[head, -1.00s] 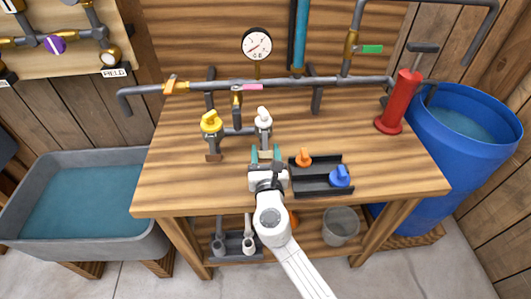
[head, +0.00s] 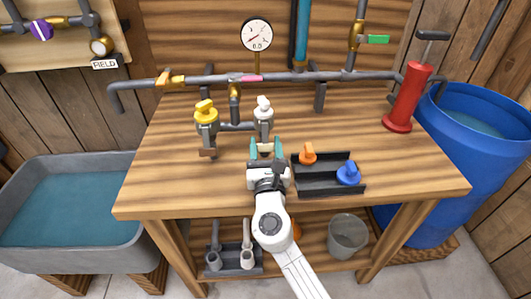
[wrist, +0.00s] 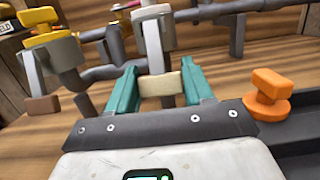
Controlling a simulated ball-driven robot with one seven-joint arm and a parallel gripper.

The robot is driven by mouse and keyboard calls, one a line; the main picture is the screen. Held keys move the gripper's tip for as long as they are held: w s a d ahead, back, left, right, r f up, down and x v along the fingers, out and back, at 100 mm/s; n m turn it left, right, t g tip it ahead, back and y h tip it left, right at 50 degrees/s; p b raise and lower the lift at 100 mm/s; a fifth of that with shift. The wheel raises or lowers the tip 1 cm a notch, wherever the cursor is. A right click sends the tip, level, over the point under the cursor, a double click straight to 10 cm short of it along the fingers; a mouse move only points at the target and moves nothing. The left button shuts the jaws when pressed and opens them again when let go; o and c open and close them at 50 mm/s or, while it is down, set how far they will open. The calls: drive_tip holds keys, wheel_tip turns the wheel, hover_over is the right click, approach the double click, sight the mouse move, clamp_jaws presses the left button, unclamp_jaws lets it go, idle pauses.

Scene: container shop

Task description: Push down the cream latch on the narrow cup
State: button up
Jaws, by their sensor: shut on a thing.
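The narrow cup (head: 264,115) has a white knob on top and hangs from the pipe fitting above the bench. It also shows in the wrist view (wrist: 154,32). A grey lever runs down its front to the cream latch (wrist: 161,84), a small block at the lever's lower end. My gripper (head: 266,149) is shut on the cream latch, with one teal finger on each side of it. Both fingers show closely in the wrist view (wrist: 160,87). The wider cup (head: 206,123) with a yellow knob and a brown latch (wrist: 42,105) is to the left.
A black tray (head: 325,187) with an orange knob piece (head: 308,153) and a blue one (head: 348,173) lies close right of my gripper. A red pump (head: 408,97) and blue barrel (head: 480,150) are farther right. The bench's left front is bare.

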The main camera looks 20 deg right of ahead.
drive_tip(key=o, duration=1)
drive_tip(key=shift+c, duration=0.2)
drive_tip(key=v, duration=1)
drive_tip(key=shift+s+a+f, duration=0.1)
drive_tip(key=shift+s+f, duration=0.05)
drive_tip(key=shift+s, duration=0.2)
